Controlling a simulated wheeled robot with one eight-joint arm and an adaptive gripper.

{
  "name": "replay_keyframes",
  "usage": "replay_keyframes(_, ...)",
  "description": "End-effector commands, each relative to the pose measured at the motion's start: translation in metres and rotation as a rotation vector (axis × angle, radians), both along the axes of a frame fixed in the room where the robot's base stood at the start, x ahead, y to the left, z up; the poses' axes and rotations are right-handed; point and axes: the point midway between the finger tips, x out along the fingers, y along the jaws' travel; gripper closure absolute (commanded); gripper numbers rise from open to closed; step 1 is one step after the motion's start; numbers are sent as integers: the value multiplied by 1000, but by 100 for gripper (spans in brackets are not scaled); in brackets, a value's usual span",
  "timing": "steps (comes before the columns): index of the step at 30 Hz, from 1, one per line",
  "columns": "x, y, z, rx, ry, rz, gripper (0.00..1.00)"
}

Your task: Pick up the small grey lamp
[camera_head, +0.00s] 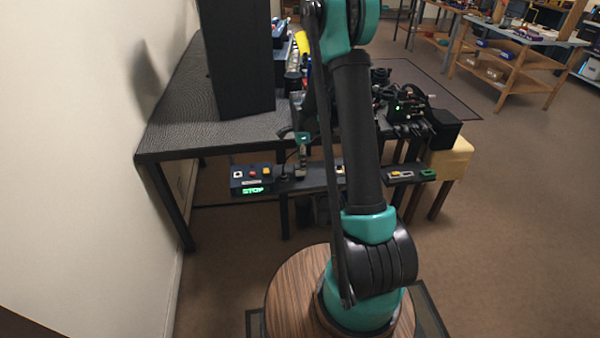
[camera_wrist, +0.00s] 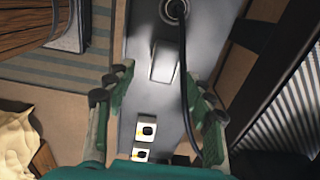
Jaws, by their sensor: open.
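A small grey block-shaped thing (camera_wrist: 163,62), which may be the grey lamp, stands on a grey panel strip (camera_wrist: 140,30) in the wrist view. It lies between and slightly beyond my open fingertips, apart from both. In the head view a small greyish thing (camera_head: 300,173) sits on the panel below my gripper (camera_head: 302,146); it looks like the same one. My gripper, also in the wrist view (camera_wrist: 160,88), is open and empty, pointing down at the panel. I cannot make out any bulb.
A round-based piece (camera_wrist: 175,10) with a black cable stands just beyond the block; the cable runs near the right finger. White square buttons (camera_wrist: 147,130) are on the panel. A STOP box (camera_head: 250,180) sits at the panel's left end. A dark table (camera_head: 190,140) stands behind.

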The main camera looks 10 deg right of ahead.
Motion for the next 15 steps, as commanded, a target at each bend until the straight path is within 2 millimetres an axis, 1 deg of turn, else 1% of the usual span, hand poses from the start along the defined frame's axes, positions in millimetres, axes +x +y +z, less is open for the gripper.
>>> replay_keyframes(6, 6, 5, -29, 0, 0, 0, 47)
replay_keyframes(9, 5, 4, -39, 0, 0, 0, 47)
replay_keyframes(15, 5, 4, -44, 0, 0, 0, 47)
